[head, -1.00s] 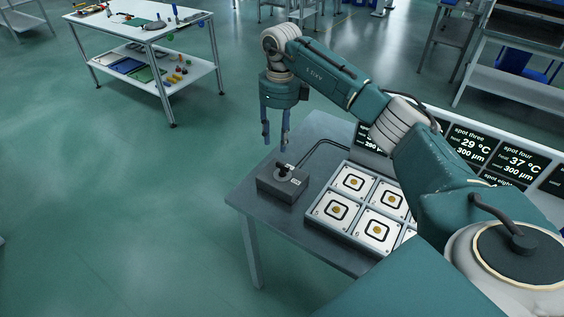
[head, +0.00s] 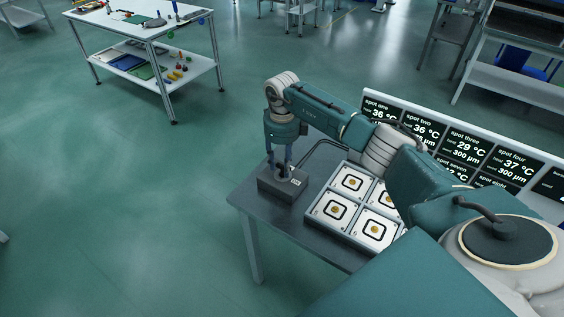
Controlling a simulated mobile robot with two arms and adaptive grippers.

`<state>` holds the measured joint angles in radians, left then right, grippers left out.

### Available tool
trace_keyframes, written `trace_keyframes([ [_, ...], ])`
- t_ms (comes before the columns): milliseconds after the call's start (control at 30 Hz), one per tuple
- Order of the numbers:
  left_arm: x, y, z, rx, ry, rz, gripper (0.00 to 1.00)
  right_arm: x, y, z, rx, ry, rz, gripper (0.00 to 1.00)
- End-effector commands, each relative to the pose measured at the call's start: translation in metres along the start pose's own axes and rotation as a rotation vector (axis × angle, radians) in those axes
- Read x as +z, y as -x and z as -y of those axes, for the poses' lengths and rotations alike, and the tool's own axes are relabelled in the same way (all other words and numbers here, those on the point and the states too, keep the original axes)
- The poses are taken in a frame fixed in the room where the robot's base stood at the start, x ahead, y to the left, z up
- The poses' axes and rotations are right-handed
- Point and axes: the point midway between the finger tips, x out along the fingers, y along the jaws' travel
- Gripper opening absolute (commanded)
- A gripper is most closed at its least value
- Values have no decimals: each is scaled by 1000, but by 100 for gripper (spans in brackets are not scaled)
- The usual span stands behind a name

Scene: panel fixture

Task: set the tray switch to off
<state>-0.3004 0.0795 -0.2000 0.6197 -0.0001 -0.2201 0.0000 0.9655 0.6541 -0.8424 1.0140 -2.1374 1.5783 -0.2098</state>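The switch box (head: 271,187) is a dark grey block with a dark knob on top, on the near left corner of the dark table. A cable runs from it towards the displays. My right gripper (head: 281,166) points down right over the box, with its two blue fingers apart at the knob. The fingers partly hide the knob, so I cannot tell whether they touch it or which way it points. The tray (head: 335,234), with square white pads bearing dark rings and gold centres, lies to the right of the box. My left gripper is not in view.
A row of black displays (head: 464,147) with spot names and readings stands along the table's back. My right arm hides part of the tray and displays. A white workbench (head: 140,30) with small items stands at the far left. The floor between is clear.

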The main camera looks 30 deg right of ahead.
Motion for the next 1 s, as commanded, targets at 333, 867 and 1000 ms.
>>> trace_keyframes([
  [333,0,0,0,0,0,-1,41,0,0,0,0,0,1,0],
  [867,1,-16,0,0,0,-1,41,0,-2,1,-1,120,3,0],
  [1000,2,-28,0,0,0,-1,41,0,-3,1,-2,228,4,0],
])
